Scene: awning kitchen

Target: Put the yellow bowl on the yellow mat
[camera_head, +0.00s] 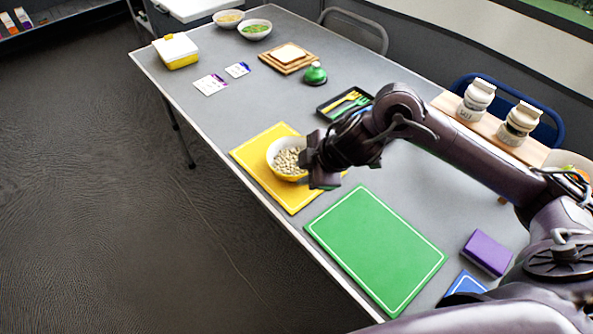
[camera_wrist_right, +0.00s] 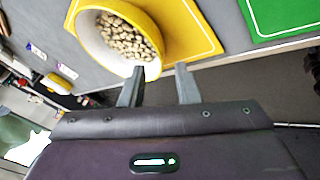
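The yellow bowl (camera_head: 271,154), white inside and holding pale beans or nuts, sits over the yellow mat (camera_head: 250,152). The wrist view also shows the bowl (camera_wrist_right: 92,38), with the mat (camera_wrist_right: 192,34) behind it. My right gripper (camera_head: 318,165) is at the bowl's right side and hides part of it. In the wrist view its two fingers (camera_wrist_right: 160,72) stand apart, with the bowl's rim at the left finger. I cannot tell whether they touch it. My left gripper is not in view.
A green mat (camera_head: 375,248) lies in front of the yellow one. A purple block (camera_head: 487,252) lies at the right. Shakers (camera_head: 475,98) stand on a wooden shelf.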

